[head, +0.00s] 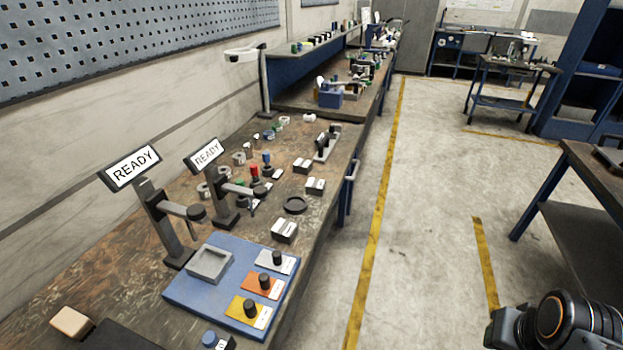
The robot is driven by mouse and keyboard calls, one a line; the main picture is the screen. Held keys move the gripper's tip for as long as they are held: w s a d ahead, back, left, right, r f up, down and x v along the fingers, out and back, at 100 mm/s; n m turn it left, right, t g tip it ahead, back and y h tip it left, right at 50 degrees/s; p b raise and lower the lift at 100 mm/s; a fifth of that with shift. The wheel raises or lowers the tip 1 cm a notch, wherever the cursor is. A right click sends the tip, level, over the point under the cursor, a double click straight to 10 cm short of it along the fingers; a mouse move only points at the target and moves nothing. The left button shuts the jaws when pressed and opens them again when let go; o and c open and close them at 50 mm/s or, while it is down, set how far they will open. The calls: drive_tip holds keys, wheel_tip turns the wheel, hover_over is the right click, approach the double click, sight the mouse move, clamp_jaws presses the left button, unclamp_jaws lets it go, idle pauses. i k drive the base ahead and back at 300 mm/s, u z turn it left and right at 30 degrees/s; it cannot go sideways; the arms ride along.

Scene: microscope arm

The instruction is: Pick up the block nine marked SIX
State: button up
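Several small dark blocks with white labelled tops stand on the workbench (110,262). One block (285,231) sits just behind the blue board, near the bench's front edge. Another block (315,186) is farther along the same edge, and a third block (302,166) lies a little behind it. Their markings are too small to read, so I cannot tell which is marked SIX. Part of my arm shows at the bottom right, over the floor and well away from the bench. My gripper's fingers are not in view.
A blue board (190,290) carries a grey tray (209,264) and labelled knobs. Two stands with READY signs (130,168) (203,154) rise behind. A black ring dish (295,205) lies by the blocks. The floor (420,230) beside the bench is clear; a dark table (595,180) stands right.

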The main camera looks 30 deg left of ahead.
sight(314, 187)
drive_tip(key=u, duration=0.65)
drive_tip(key=i, duration=0.9)
drive_tip(key=u, duration=1.15)
drive_tip(key=i, duration=0.2)
drive_tip(key=u, duration=0.15)
